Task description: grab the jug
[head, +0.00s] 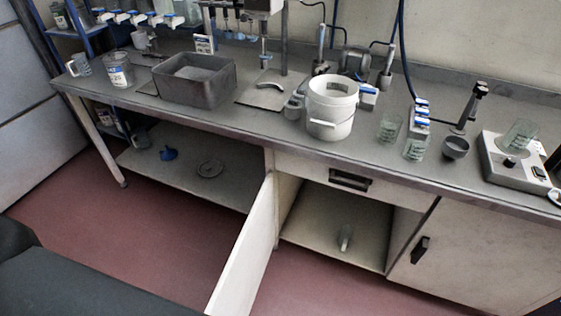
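A clear measuring jug (78,66) with a handle stands at the far left end of the grey bench. A second jug-like grey vessel with a handle (294,106) stands just left of the white bucket (331,107), partly hidden by it. I cannot tell from the picture which of these the task means. Neither of my grippers is in the head view.
The grey bench (225,118) carries a grey tub (194,80), a jar (119,70), glass beakers (390,127) and a hotplate (515,163). A cabinet door (243,248) stands open into the red floor area.

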